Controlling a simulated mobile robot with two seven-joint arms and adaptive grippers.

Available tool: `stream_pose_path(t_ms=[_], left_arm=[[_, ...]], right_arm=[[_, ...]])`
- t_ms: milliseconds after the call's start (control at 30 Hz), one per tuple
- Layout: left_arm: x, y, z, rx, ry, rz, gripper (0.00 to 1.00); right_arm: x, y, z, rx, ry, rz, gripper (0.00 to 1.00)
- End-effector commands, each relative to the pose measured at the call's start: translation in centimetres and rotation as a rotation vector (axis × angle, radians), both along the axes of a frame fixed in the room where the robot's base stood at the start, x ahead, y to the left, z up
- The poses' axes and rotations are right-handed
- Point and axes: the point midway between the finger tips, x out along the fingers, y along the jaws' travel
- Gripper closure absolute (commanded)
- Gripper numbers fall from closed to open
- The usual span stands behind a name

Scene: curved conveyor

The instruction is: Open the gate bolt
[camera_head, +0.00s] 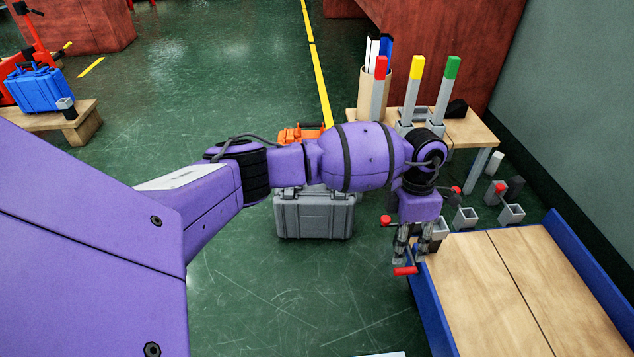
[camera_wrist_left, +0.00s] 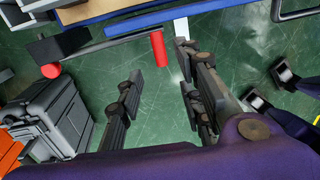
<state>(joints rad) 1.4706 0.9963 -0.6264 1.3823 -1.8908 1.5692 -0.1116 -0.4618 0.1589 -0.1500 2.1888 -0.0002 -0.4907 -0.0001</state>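The gate bolt is a grey bar with a red handle (camera_head: 405,271) at the near left corner of the conveyor (camera_head: 430,303). In the left wrist view, the red handle (camera_wrist_left: 159,48) stands out from the bar, just beyond the fingertips and roughly between them. A red knob (camera_head: 386,221) shows higher up, and a red end (camera_wrist_left: 51,70) shows at the left of the wrist view. My left gripper (camera_head: 411,256) points down above the handle, with its fingers (camera_wrist_left: 160,62) apart and nothing between them. I cannot tell whether they touch the handle.
A grey case (camera_head: 314,215) stands on the floor left of the gripper. Behind it, a wooden table (camera_head: 470,128) holds red, yellow and green-topped posts. Small grey cups (camera_head: 511,213) lie beyond the conveyor. The floor in front of the case is clear.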

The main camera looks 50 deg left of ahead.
Motion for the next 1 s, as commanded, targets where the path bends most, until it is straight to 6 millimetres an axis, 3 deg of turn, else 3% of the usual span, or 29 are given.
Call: stream_pose_path(t_ms=[333, 667, 933, 1000], left_arm=[[-0.8, -0.9, -5.6, -0.002, 0.004, 0.001, 0.66], [-0.9, -1.1, -6.5, -0.003, 0.001, 0.0, 0.66], [-0.8, -1.1, -6.5, -0.002, -0.001, 0.0, 0.98], [-0.7, -1.1, -6.4, -0.002, -0.002, 0.002, 1.0]], right_arm=[[0.9, 0.1, -1.6, 0.001, -0.008, 0.002, 1.0], [1.1, 0.1, -1.7, 0.002, -0.01, 0.003, 1.0], [1.1, 0.2, -1.7, 0.002, -0.01, 0.003, 1.0], [1.1, 0.2, -1.7, 0.002, -0.01, 0.003, 1.0]])
